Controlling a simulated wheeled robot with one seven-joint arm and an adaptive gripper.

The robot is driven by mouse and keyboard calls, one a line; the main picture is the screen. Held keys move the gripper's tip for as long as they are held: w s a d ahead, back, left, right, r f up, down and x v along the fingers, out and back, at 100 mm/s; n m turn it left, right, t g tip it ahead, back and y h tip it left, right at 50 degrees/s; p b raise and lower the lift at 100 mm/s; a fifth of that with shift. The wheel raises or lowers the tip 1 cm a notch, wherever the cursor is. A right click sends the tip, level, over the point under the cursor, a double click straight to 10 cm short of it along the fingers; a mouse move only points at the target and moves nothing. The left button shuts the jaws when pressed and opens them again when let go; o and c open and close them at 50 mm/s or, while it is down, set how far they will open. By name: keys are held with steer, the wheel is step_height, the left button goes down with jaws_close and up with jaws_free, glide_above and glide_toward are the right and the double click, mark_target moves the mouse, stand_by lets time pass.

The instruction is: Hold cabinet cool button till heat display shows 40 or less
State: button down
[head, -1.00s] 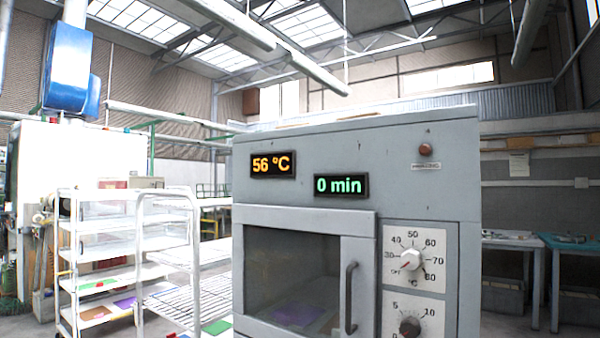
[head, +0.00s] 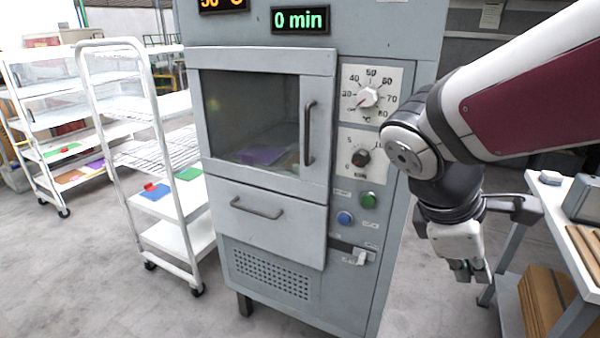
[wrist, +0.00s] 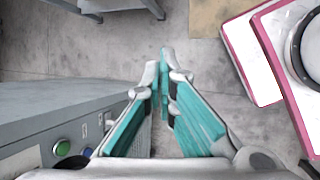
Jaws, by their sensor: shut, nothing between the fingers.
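The grey cabinet (head: 390,270) stands in the middle of the head view. Its orange heat display (head: 222,5) is cut off by the top edge, so its number cannot be read surely. A green button (head: 368,200) and a blue button (head: 345,218) sit low on the front; their labels are too small to read. In the wrist view the green button (wrist: 62,147) and the blue button (wrist: 87,152) show at lower left. My gripper (head: 470,278) is shut and empty, right of the cabinet and apart from both buttons. Its fingertips (wrist: 164,65) meet in the wrist view.
The timer display (head: 300,19) reads 0 min. Two knobs, a door handle (head: 309,133), a drawer handle (head: 256,209) and a small switch (head: 358,256) are on the front. A white rack trolley (head: 170,190) stands left. A table (head: 548,195) with boxes stands right. Floor in front is clear.

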mark_target(344, 219)
steer(key=w+a+f+n+t+h+p, duration=0.1)
steer(key=w+a+f+n+t, duration=0.15)
steer(key=w+n, duration=0.5)
steer(key=w+a+f+n+t+h+p, duration=0.1)
steer(key=w+f+n, duration=0.2)
steer(key=w+n, duration=0.5)
steer(key=w+a+f+n+t+y+p, duration=0.1)
steer(key=w+a+f+n+t+y, duration=0.1)
steer(key=w+a+f+n, duration=0.7)
step_height(344, 219, down, 5)
steer(key=a+n, duration=0.2)
steer(key=n, duration=0.1)
steer(key=shift+w+a+n, duration=0.3)
steer(key=shift+w+n, duration=0.05)
steer(key=shift+w, duration=0.05)
steer(key=shift+w+t, duration=0.1)
steer(key=shift+t, duration=0.15)
steer(key=shift+w+d+b, duration=0.15)
steer(key=shift+w+d, duration=0.6)
steer(key=shift+w, duration=0.5)
steer(key=shift+w+d+b, duration=0.15)
steer(key=shift+w+d, duration=0.6)
steer(key=shift+w, duration=0.45)
steer(key=shift+w+d+b, duration=0.15)
steer(key=shift+w+d, duration=0.6)
steer(key=shift+w, duration=0.5)
steer(key=shift+w, duration=0.15)
steer(key=shift+w+d, duration=0.2)
steer(key=shift+w, duration=0.05)
